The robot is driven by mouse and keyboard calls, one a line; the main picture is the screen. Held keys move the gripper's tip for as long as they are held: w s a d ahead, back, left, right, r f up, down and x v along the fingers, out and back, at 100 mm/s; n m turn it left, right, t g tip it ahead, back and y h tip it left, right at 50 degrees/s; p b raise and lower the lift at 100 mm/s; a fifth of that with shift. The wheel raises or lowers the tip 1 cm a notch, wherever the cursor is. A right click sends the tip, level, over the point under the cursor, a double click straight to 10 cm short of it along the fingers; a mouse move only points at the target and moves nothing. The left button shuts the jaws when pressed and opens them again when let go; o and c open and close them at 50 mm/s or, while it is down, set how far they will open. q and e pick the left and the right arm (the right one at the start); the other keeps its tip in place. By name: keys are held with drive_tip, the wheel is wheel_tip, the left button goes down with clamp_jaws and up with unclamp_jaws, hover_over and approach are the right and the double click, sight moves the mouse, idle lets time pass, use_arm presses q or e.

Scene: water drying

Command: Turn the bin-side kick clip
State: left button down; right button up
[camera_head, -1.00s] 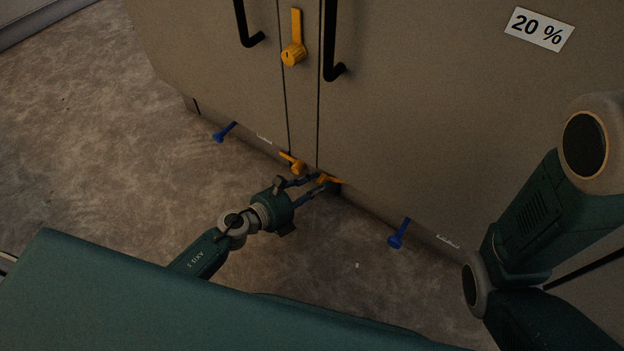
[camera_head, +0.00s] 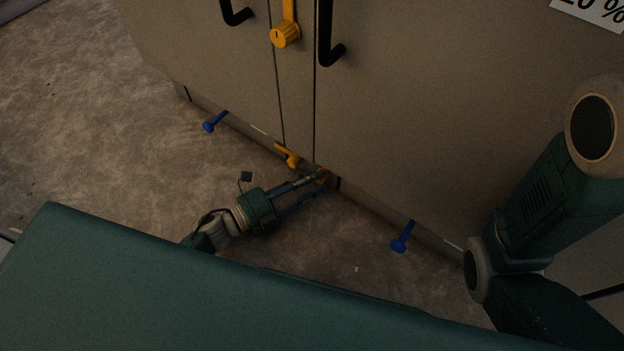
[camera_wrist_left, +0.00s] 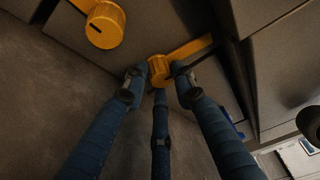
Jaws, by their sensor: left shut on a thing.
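Two orange kick clips sit low on the cabinet base, on either side of the door seam. The left one (camera_head: 291,160) stands free; I take it to be the large orange knob (camera_wrist_left: 105,24) in the left wrist view. The right one (camera_head: 322,174) is at the fingertips of my left gripper (camera_head: 316,181). In the left wrist view my left gripper (camera_wrist_left: 160,76) is shut on this right clip's round knob (camera_wrist_left: 159,68), and its flat lever (camera_wrist_left: 190,49) points right and up. Nothing marks which clip is bin-side. My right gripper is out of view.
Above are black door handles (camera_head: 328,45) and an orange latch (camera_head: 285,35). A white sign (camera_head: 592,12) is at the upper right. The floor (camera_head: 110,130) on the left is clear.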

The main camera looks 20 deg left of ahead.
use_arm(q)
drive_tip(key=shift+s+d+f+n+h, duration=0.15)
drive_tip(key=shift+s+d+n+h, duration=0.15)
drive_tip(key=shift+n, duration=0.1)
idle(0.4)
drive_tip(key=c, duration=1.6)
unclamp_jaws()
drive_tip(key=shift+o, duration=0.7)
drive_tip(key=shift+w+a, duration=0.1)
drive_tip(key=shift+a, duration=0.1)
drive_tip(key=v, duration=1.2)
